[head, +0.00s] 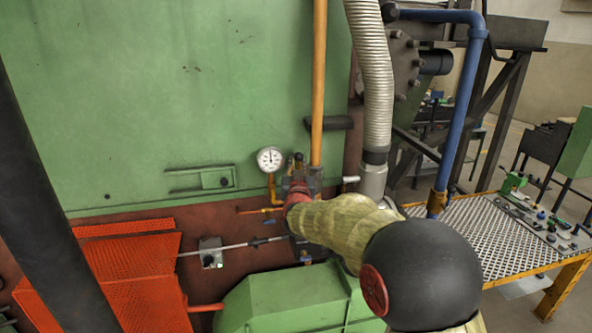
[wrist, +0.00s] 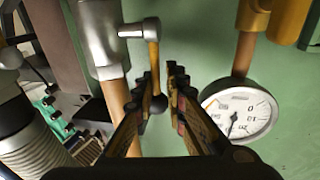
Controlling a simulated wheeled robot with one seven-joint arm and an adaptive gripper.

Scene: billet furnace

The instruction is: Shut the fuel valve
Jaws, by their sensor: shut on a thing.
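The fuel valve is a silver fitting (wrist: 100,40) on an orange pipe (wrist: 115,100) in the wrist view. Its short stub carries a yellow lever (wrist: 153,55) that ends in a black ball knob (wrist: 157,104). The lever runs roughly along the pipe. My gripper (wrist: 167,85) is at the lever, its two fingers close together with the knob end between them. Exact finger contact is hard to see. In the head view the orange pipe (head: 319,80) runs up the green furnace wall, and my arm hides most of the valve and fingers.
A round pressure gauge (head: 270,159) sits close beside the valve and also shows in the wrist view (wrist: 238,115). A ribbed grey hose (head: 374,70) and a blue pipe (head: 462,100) stand to the right. An orange perforated guard (head: 130,270) is at left, a green housing (head: 290,300) below.

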